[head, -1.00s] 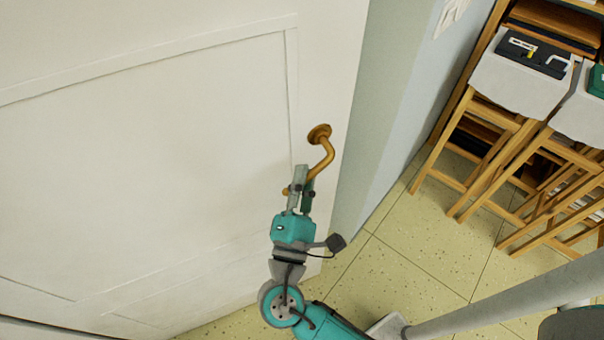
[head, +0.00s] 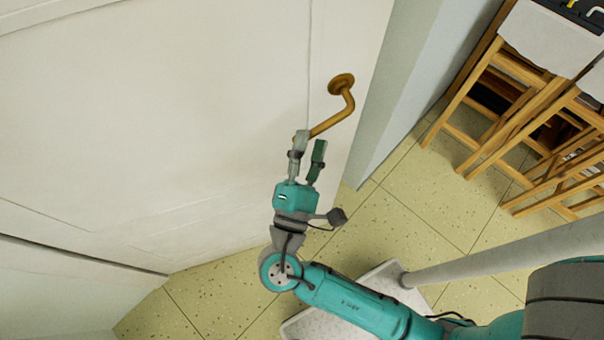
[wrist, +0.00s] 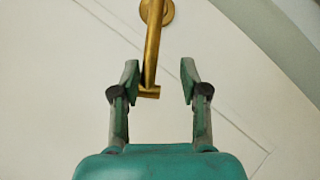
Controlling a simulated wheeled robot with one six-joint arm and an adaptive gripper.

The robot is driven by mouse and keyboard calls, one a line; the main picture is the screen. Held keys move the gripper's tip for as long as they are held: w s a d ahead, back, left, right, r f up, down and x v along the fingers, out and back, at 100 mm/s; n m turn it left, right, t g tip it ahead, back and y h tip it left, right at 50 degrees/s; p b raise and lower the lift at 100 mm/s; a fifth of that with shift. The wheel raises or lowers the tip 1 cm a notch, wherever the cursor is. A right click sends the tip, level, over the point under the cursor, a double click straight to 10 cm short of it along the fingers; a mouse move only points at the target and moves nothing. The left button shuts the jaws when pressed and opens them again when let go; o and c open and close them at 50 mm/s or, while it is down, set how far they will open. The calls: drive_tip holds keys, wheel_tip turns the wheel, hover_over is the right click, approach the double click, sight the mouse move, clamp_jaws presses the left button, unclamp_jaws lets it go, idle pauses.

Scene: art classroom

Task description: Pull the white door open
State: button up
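The white door (head: 190,110) fills the left and middle of the head view and the background of the wrist view (wrist: 60,100). Its brass lever handle (head: 344,100) has a round plate and a bent bar reaching down-left. My gripper (head: 310,146) is at the free end of the bar, with its fingers spread. In the wrist view, the handle (wrist: 153,45) hangs between the open fingers of my gripper (wrist: 160,82), closer to the left finger, with a clear gap to the right one. Whether the left finger touches it I cannot tell.
A pale wall (head: 432,70) stands right of the door's edge. Wooden stools (head: 500,100) stand at the upper right. A grey pole (head: 510,240) crosses the lower right. Speckled yellow floor tiles (head: 400,220) are clear between the door and the stools.

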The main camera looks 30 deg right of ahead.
drive_tip(key=v, duration=0.6)
drive_tip(key=shift+s, duration=0.15)
drive_tip(key=shift+f, duration=0.1)
